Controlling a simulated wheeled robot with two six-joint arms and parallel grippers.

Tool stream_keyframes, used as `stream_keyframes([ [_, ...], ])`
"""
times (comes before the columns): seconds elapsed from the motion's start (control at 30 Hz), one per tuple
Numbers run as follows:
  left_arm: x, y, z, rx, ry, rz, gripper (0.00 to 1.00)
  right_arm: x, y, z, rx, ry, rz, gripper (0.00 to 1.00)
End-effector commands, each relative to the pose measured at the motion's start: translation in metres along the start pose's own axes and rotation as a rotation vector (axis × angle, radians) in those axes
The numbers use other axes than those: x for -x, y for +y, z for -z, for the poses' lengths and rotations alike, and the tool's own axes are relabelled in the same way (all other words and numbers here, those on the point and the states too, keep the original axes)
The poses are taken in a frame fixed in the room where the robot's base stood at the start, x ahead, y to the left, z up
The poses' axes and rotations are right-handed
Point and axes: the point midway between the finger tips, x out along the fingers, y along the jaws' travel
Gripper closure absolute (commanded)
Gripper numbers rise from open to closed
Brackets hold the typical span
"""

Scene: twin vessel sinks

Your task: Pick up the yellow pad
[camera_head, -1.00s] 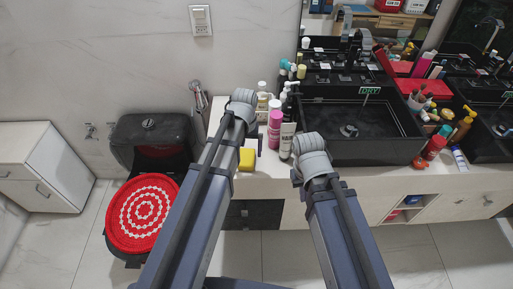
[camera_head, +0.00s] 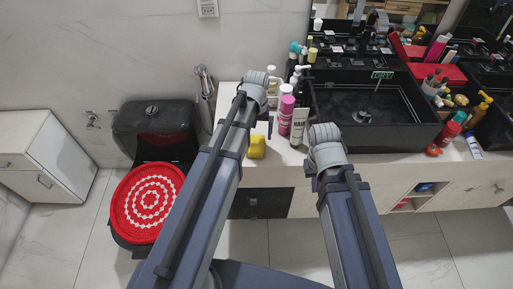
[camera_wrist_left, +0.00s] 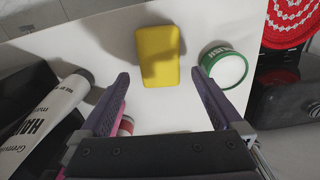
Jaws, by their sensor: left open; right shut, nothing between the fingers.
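The yellow pad (camera_head: 257,147) lies at the front edge of the pale counter, partly behind my left arm in the head view. In the head view the left fingers (camera_head: 269,126) are small and dark beside the pad. My right gripper (camera_head: 313,101) is shut and empty, near the left side of the black sink.
A green-rimmed round container (camera_wrist_left: 223,66) stands close beside the left gripper's right finger. A white tube (camera_head: 299,124) and a pink bottle (camera_head: 286,113) stand on the counter. The black sink (camera_head: 375,115) is to the right. A red-covered toilet lid (camera_head: 148,203) is at left.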

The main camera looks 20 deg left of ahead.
Motion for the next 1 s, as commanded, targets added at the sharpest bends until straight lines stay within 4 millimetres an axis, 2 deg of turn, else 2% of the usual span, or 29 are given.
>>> stream_keyframes([
  [0.47,-0.05,0.001,-0.008,0.0,0.0,0.0,0.0,-0.05,-0.005,0.003,0.0,0.0,0.0,1.0],
  [0.77,-0.051,0.0,-0.008,0.0,0.0,0.0,0.0,-0.05,-0.005,0.003,0.001,0.0,0.0,1.0],
  [1.0,-0.051,0.0,-0.008,0.0,0.0,0.0,0.25,-0.05,-0.005,0.003,0.001,0.0,0.0,1.0],
])
